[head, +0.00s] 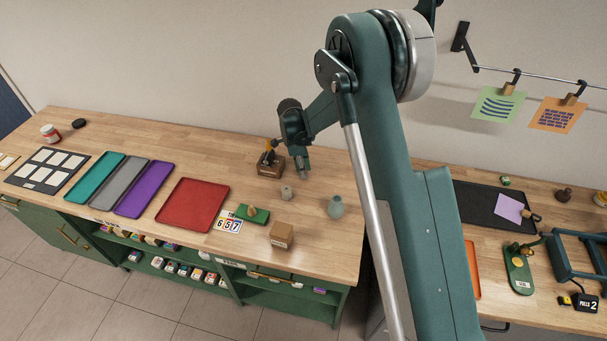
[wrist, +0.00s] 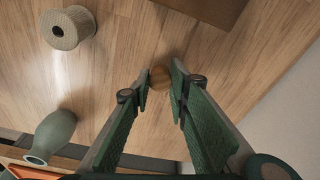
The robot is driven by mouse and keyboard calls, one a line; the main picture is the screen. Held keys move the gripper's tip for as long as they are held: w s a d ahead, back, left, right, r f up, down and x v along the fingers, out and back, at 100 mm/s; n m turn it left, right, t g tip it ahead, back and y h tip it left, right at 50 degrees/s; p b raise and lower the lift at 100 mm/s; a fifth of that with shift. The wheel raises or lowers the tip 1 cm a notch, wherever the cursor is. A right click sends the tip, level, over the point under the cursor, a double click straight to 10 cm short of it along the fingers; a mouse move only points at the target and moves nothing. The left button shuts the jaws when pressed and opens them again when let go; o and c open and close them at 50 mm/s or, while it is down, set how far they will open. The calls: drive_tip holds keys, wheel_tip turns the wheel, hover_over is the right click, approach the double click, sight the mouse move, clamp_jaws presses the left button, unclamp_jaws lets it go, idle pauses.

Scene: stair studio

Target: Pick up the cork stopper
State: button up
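A small round brown piece, which looks like the cork stopper (wrist: 160,78), is on the wooden table in the wrist view. It lies between or just beyond the tips of my gripper (wrist: 161,82). The two green fingers stand apart on either side of it, and I cannot tell whether they touch it. In the head view my gripper (head: 304,174) points down over the bench, close to the table. The cork cannot be made out there.
A twine spool (wrist: 68,28) and a grey-green vase (wrist: 50,137) stand near my gripper. A dark wooden block (head: 271,164) is behind it. A cardboard box (head: 281,235), a red tray (head: 194,205) and other trays lie toward the front and left.

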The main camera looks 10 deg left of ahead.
wheel_tip(320, 180, up, 10)
idle(0.9)
drive_tip(key=shift+s, duration=0.1)
idle(0.5)
